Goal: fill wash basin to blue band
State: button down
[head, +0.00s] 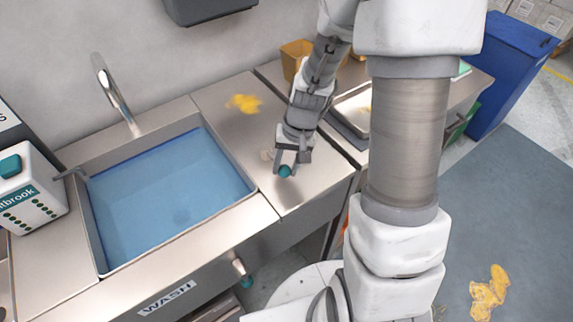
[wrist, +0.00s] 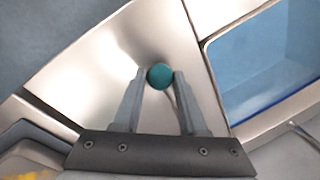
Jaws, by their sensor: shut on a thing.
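The wash basin (head: 106,256) is a steel sink in the left half of the head view. Blue water (head: 165,195) fills it high up its walls. A dark blue band (head: 150,152) runs along the back wall at about the water's edge; I cannot tell exactly how the two levels compare. My gripper (head: 286,168) is right of the basin, above the steel counter. It is shut on a small round teal knob (wrist: 160,76), held between the fingertips. What the knob belongs to is mostly hidden. The basin's corner (wrist: 226,125) shows at the right of the wrist view.
A curved faucet (head: 118,92) stands behind the basin, with no stream visible. A white dispenser (head: 28,190) stands to its left. A valve stub with a teal end (head: 247,282) sticks out of the front. Yellow smears (head: 244,103) mark the counter. A blue bin (head: 510,65) stands far right.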

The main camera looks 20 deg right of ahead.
jog(key=shift+a, duration=0.1)
jog(key=shift+c, duration=2.3)
grip_release()
jog(key=s+d+r+p, duration=0.1)
jog(key=d+r, duration=0.2)
jog(key=r, duration=1.4)
jog(key=shift+p, duration=0.4)
jog(key=shift+d, duration=0.1)
jog(key=s+a+r+n+t+h, duration=0.2)
jog(key=s+r+t, duration=0.3)
jog(key=s+r, duration=0.4)
jog(key=s+a+n, duration=0.1)
jog(key=s, duration=0.3)
